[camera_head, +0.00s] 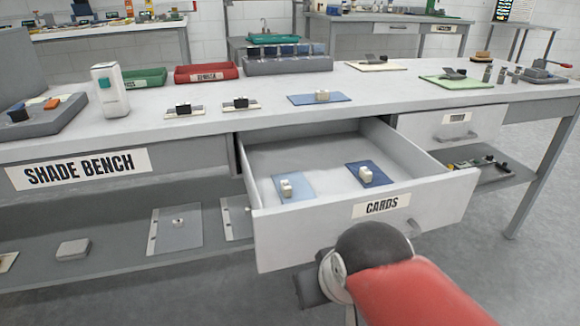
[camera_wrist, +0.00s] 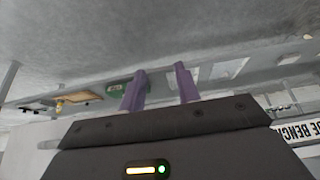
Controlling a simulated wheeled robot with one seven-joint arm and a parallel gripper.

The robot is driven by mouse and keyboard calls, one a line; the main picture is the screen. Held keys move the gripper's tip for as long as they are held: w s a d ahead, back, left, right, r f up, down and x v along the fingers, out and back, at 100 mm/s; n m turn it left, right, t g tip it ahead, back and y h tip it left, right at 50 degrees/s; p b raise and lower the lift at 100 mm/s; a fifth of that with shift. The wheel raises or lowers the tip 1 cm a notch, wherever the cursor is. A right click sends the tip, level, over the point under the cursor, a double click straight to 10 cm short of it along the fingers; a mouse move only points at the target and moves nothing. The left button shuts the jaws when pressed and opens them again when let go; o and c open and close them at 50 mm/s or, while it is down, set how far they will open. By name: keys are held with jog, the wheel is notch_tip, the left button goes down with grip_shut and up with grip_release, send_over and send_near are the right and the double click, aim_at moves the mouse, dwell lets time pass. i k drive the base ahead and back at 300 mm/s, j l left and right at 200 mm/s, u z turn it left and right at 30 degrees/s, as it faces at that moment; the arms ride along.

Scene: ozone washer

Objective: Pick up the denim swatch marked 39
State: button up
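Two blue swatches lie flat in the open drawer marked CARDS (camera_head: 415,188): a lighter one (camera_head: 304,190) at the left and a darker one (camera_head: 384,176) at the right. Each bears a small pale block. A third blue swatch (camera_head: 301,99) with a pale block lies on the bench top above the drawer. No number can be read on any of them, so I cannot tell which is 39. My gripper (camera_wrist: 160,73) shows two purple fingers apart with nothing between them. In the head view it is mostly hidden by my arm, low in front of the drawer.
The bench top (camera_head: 215,125) carries a white device (camera_head: 109,91), green (camera_head: 145,78) and red (camera_head: 206,74) trays, and a grey rack (camera_head: 288,66). A closed drawer (camera_head: 445,130) is at the right. The lower shelf (camera_head: 120,257) holds flat panels.

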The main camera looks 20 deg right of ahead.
aim_at(367, 172)
jog(key=z, duration=0.7)
